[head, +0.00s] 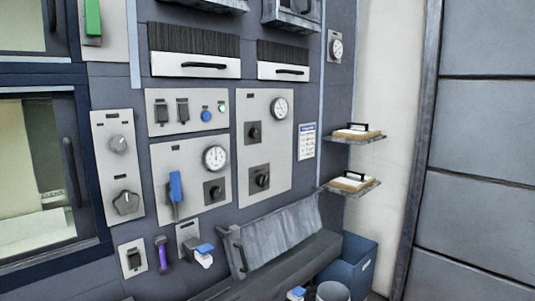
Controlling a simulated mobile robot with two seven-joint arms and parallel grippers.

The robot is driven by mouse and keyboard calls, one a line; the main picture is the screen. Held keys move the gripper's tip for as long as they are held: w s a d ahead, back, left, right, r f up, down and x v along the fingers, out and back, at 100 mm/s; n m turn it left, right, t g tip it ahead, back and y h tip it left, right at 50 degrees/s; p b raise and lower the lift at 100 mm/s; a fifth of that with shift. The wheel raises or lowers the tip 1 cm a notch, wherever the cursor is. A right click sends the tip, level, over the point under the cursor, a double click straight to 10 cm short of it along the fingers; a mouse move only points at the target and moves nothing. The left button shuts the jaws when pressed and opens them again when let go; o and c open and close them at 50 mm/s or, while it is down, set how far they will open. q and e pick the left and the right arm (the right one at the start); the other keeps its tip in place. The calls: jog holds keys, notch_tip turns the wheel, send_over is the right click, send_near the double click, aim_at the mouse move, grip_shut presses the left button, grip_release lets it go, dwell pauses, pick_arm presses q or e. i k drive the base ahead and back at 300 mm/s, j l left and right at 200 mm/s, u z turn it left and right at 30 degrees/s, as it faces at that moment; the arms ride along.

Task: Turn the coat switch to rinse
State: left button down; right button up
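Several rotary controls show on the wall, and I cannot tell which is the coat switch because no label is legible. A grey round knob (119,144) sits above a larger lobed grey knob (126,202) on the left narrow panel. A black rotary switch (214,191) is below a dial gauge on the middle panel. The right panel has an upper black rotary switch (254,132) and a lower black rotary switch (262,180). Their pointer settings are too small to read. Neither of my grippers can be made out.
A blue lever (175,190) sticks out of the middle panel. A sloped grey metal chute or tray (280,232) juts out below. Small shelves (354,138) hold brushes or floats at right. A blue bin (350,265) stands below them. A window (35,165) is at left.

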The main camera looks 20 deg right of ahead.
aim_at(262, 179)
jog(key=i+l, duration=0.15)
jog(key=l, duration=0.25)
jog(key=i+l+z, duration=0.1)
jog(key=l, duration=0.3)
jog(key=i+l, duration=0.15)
jog(key=l, duration=0.25)
jog(key=i+l+z, duration=0.1)
jog(key=l, duration=0.3)
jog(key=i+l, duration=0.2)
jog(key=l, duration=0.2)
jog(key=i+l+z, duration=0.1)
jog(key=l, duration=0.3)
jog(key=i+l, duration=0.2)
jog(key=l, duration=0.15)
jog(key=i+l+z, duration=0.1)
jog(key=l, duration=0.3)
jog(key=i, duration=0.1)
